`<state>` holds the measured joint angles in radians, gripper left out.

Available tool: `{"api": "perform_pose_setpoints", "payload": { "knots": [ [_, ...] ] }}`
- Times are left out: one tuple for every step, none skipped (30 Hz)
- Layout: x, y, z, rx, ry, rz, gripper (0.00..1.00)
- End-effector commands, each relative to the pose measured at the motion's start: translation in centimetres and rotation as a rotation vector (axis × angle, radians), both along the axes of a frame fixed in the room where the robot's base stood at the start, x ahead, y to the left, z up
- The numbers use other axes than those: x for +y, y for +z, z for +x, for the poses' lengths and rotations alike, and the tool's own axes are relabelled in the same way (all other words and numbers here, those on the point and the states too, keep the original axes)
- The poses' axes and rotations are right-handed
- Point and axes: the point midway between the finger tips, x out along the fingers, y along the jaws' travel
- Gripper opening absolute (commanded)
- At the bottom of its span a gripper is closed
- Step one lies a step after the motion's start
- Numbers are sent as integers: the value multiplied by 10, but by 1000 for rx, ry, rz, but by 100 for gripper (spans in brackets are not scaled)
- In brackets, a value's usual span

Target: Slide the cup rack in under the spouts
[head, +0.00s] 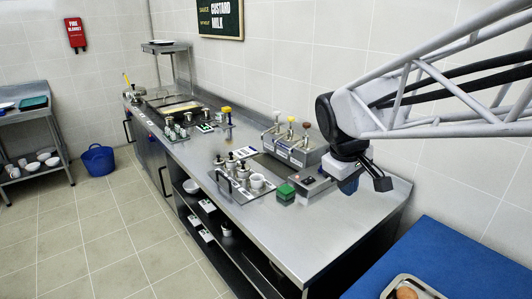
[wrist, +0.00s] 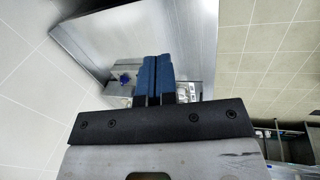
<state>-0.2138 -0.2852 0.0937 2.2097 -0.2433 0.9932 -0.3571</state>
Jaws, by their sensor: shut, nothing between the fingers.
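The cup rack (head: 229,192) appears to be the flat metal tray with a raised handle near the counter's front edge. It carries several small dark-topped pots and a white cup (head: 257,181). The pump dispenser (head: 294,150), with several coloured knobs and spouts, stands behind it against the wall. The rack lies in front of the dispenser; how far under the spouts it reaches is unclear. My gripper (head: 349,187) hangs above the counter to the right of both, touching neither. In the wrist view, its blue fingers (wrist: 153,80) are together and empty.
A green block (head: 286,191) and a grey box (head: 312,185) with a red button stand right of the rack. The steel counter (head: 330,232) is clear toward its right end.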

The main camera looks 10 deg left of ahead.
Motion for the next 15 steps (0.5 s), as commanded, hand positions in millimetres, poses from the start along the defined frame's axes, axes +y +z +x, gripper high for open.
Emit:
{"api": "perform_pose_setpoints", "payload": {
  "knots": [
    [9,0,13,8,38,-17,0],
    [13,0,20,12,62,-27,0],
    [19,1,29,17,92,-40,0],
    [24,1,36,21,115,-51,0],
    [28,0,42,25,138,-62,0],
    [35,1,51,30,169,-75,0],
    [40,0,58,35,192,-85,0],
    [45,0,65,38,214,-97,0],
    [52,-1,73,44,245,-110,0],
    [58,-1,80,49,267,-119,0],
    [63,-2,86,51,290,-130,0],
    [70,-3,95,57,320,-145,0],
    [76,-3,101,61,343,-155,0],
    [82,-5,107,65,366,-165,0],
    [90,-6,116,71,396,-180,0]
  ]
}}
